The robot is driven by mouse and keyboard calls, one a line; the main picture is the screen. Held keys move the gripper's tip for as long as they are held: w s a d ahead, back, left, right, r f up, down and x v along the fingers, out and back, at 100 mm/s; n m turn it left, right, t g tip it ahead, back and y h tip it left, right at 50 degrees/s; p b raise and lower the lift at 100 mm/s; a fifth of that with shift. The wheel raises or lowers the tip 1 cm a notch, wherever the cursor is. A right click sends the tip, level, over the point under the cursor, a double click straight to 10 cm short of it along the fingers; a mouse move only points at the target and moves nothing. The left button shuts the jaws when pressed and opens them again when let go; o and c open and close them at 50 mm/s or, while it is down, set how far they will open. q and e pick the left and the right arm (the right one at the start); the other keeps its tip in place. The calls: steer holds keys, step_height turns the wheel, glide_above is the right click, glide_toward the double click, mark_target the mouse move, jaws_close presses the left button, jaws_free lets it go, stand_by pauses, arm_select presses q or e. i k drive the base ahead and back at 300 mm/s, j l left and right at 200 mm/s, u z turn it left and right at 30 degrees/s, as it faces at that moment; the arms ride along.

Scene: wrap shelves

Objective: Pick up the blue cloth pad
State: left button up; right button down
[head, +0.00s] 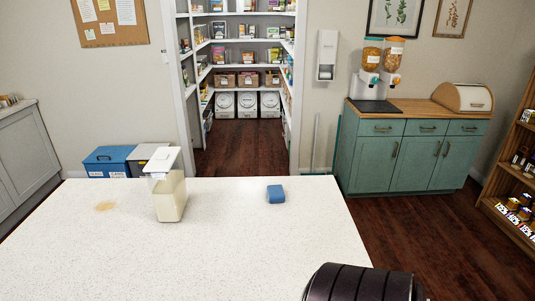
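A small blue cloth pad (276,194) lies on the white speckled table (235,265), right of its middle and near the far edge. Nothing touches it. Neither of my grippers shows in the head view. A dark ribbed part of my own body shows at the bottom right, over the near right corner of the table.
A clear container (170,198) of pale contents with a white lid stands left of the pad. A tan stain (104,206) marks the table further left. The table around and in front of the pad is clear. A green cabinet (410,156) stands beyond on the right.

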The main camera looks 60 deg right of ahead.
mark_target(276, 194)
steer(key=z, duration=2.05)
